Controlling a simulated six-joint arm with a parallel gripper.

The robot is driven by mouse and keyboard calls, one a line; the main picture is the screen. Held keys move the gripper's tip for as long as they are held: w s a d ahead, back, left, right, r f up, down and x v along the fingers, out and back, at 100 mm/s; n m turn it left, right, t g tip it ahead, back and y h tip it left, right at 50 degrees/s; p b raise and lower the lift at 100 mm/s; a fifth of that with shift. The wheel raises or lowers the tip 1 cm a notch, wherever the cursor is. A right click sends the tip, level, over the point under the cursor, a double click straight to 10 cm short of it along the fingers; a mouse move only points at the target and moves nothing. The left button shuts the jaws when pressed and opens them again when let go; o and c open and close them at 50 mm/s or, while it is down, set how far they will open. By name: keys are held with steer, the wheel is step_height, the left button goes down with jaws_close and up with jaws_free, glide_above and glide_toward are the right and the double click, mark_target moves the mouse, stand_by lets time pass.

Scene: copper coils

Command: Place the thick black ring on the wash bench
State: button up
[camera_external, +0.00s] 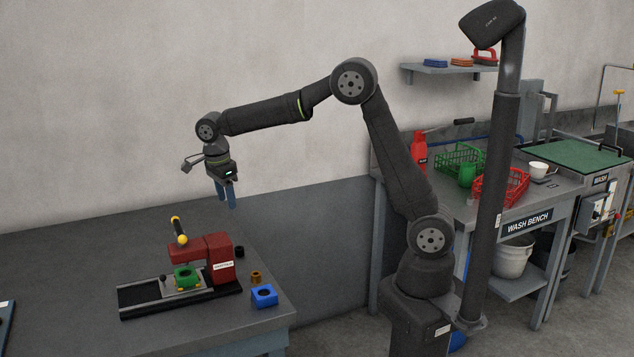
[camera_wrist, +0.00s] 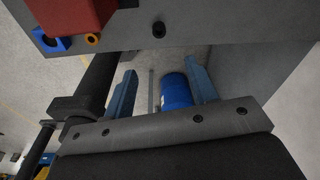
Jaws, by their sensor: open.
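The thick black ring (camera_external: 239,251) is small and dark and sits on the grey table just right of the red press. It also shows in the wrist view (camera_wrist: 158,29), alone near the table's edge at the top. My gripper (camera_external: 230,203) is open and empty, with blue fingers pointing down, in the air above and behind the press. In the wrist view the gap between the fingers (camera_wrist: 160,75) holds nothing, and the ring lies beyond it. The wash bench (camera_external: 470,213) stands on the right, behind my arm, with its name on the front.
The red press (camera_external: 220,254) holds a green block (camera_external: 186,276). A copper ring (camera_external: 256,276) and a blue block (camera_external: 264,296) lie near the ring. On the bench are a green basket (camera_external: 460,158), a red basket (camera_external: 503,186) and a white cup (camera_external: 538,168). The bench's front left top looks clear.

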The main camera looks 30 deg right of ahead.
steer(key=s+a+h, duration=0.1)
steer(key=a+h, duration=0.1)
glide_above(239, 248)
steer(key=a, duration=0.1)
steer(key=f, duration=1.2)
steer(key=shift+s+a, duration=0.2)
steer(key=shift+s, duration=0.05)
steer(key=x, duration=0.5)
steer(key=shift+w+a+f, duration=0.1)
steer(key=shift+w+a, duration=0.1)
steer(key=shift+c, duration=0.2)
jaws_close()
